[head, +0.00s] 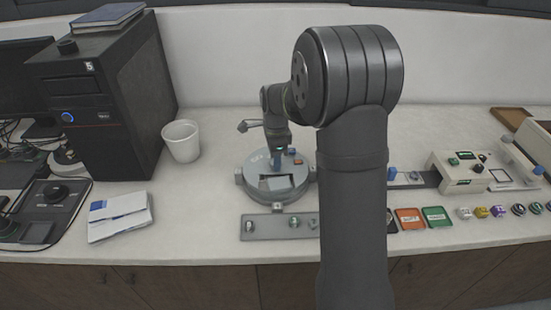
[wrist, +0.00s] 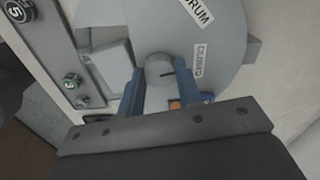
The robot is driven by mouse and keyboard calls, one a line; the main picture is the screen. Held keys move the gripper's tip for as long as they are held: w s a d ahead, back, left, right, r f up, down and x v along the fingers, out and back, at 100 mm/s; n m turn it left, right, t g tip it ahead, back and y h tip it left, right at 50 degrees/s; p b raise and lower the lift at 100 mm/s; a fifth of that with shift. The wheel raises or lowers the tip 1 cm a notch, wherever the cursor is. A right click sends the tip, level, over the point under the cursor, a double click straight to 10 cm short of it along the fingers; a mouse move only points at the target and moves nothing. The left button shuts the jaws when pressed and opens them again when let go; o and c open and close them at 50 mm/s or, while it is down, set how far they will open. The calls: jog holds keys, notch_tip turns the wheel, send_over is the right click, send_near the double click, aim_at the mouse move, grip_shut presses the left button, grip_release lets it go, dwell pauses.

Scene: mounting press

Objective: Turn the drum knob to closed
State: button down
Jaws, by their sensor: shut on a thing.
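The round grey drum (head: 252,185) stands on the counter in the head view, and its top with a "DRUM" label fills much of the wrist view (wrist: 225,30). Its small grey knob (wrist: 158,68) is between the two blue fingers of my gripper (wrist: 160,88). The gripper is shut on the knob. A dark line on the knob points right, roughly toward the "CLOSED" label (wrist: 201,61). In the head view my gripper (head: 277,160) reaches down to the drum top, and the knob is hidden there.
A grey strip with several round pieces (head: 270,228) lies in front of the drum. A white cup (head: 181,143) and a black computer tower (head: 100,110) stand left. A beige device (head: 468,172) and coloured cards (head: 410,218) are right. My arm hides the counter's middle.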

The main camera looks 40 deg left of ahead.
jog(key=shift+r+m, duration=0.1)
jog(key=shift+m, duration=0.8)
jog(key=c, duration=1)
grip_release()
notch_tip(320, 180, up, 17)
jog(key=shift+r, duration=0.2)
jog(key=shift+f, duration=0.1)
notch_tip(320, 180, down, 17)
jog(key=shift+f, duration=0.2)
jog(key=shift+r, duration=0.1)
dwell(0.4)
